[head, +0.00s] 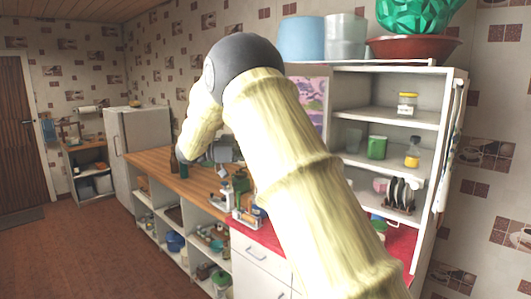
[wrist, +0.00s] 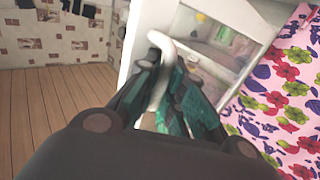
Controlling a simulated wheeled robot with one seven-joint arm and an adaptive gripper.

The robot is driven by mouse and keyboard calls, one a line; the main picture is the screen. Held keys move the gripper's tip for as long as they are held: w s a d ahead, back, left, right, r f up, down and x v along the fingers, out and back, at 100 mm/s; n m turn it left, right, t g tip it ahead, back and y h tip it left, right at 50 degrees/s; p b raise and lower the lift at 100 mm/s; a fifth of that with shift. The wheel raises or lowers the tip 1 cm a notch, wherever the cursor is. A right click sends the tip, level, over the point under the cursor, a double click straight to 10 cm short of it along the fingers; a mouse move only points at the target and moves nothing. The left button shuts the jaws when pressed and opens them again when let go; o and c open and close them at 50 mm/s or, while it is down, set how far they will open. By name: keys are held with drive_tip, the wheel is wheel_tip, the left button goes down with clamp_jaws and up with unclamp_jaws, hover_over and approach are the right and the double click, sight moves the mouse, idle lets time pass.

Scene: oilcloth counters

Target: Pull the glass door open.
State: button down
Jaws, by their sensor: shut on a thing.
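A white curved handle (wrist: 161,40) stands out from a white frame (wrist: 140,35) in the wrist view. My gripper (wrist: 170,75) has its teal-padded fingers closed around this handle, with its bent end showing past the fingertips. Beside the handle is a glass pane (wrist: 215,38) in the white frame, with blurred shapes behind it. I cannot tell from this view how far the glass door stands open. In the head view my arm covers much of the middle, and the handle and door are not clearly seen there.
A pink floral panel (wrist: 285,85) lies right of the frame in the wrist view. The head view shows a white shelf unit (head: 385,116) with jars and dishes, tubs on top, a wooden counter (head: 150,161) with bottles, and a fridge (head: 143,130). Floor at left is clear.

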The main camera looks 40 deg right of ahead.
drive_tip(key=shift+w+a+f, duration=0.1)
drive_tip(key=shift+w, duration=0.25)
drive_tip(key=c, duration=1.8)
unclamp_jaws()
drive_tip(key=v, duration=1.1)
drive_tip(key=shift+w+a, duration=0.25)
drive_tip(key=shift+w, duration=0.15)
